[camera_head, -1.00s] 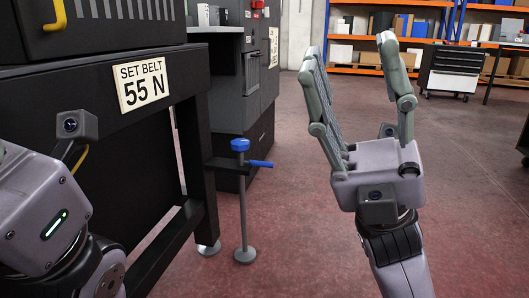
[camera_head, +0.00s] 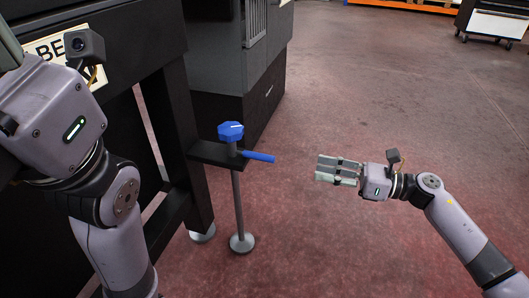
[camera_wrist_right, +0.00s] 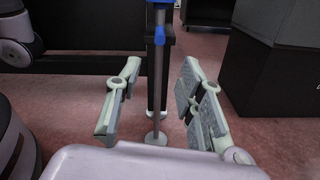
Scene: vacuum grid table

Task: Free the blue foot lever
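The blue lever (camera_head: 259,156) sticks out to the right just below a blue faceted knob (camera_head: 230,131). Both sit at the top of a grey foot post (camera_head: 238,205) on a black bracket beside the dark machine frame. My right gripper (camera_head: 322,170) is to the right of the lever, fingers pointing left at it, apart from it. In the right wrist view the fingers stand apart and empty, and the lever (camera_wrist_right: 159,38) shows end-on beyond them. My left gripper (camera_head: 50,120) is at the upper left in front of the machine; its fingertips are out of frame.
The black bracket (camera_head: 212,151) and machine leg (camera_head: 186,150) stand just left of the post. The round foot (camera_head: 242,243) rests on the reddish floor. A dark cabinet (camera_head: 240,65) stands behind. The floor to the right is clear.

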